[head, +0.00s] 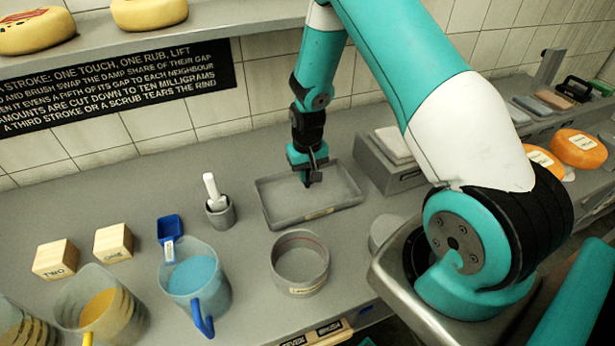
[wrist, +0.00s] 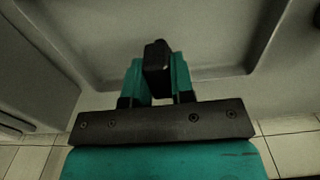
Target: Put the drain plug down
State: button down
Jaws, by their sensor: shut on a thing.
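My gripper (head: 307,163) points down over the grey rectangular tray (head: 270,216) at the back of the counter. In the wrist view the gripper (wrist: 157,88) is shut on a small black block-like piece, the drain plug (wrist: 157,60). The plug shows in the head view as a dark tip (head: 307,181) below the fingers, inside the tray's outline. I cannot tell whether it touches the tray floor. The tray's inner floor and walls (wrist: 265,40) fill much of the wrist view.
A round grey container (head: 300,285) stands in front of the tray. A mortar with a white pestle (head: 220,212) is to its left, with a jug of blue liquid (head: 195,300) nearer. A grey box with a pale block (head: 392,145) stands close on the right.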

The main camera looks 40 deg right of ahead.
aim_at(308, 181)
jog(key=shift+f+p, duration=0.3)
jog(key=shift+f, duration=1.15)
jog(key=shift+f, duration=0.2)
jog(key=c, duration=1)
grip_release()
jog(key=shift+r, duration=0.15)
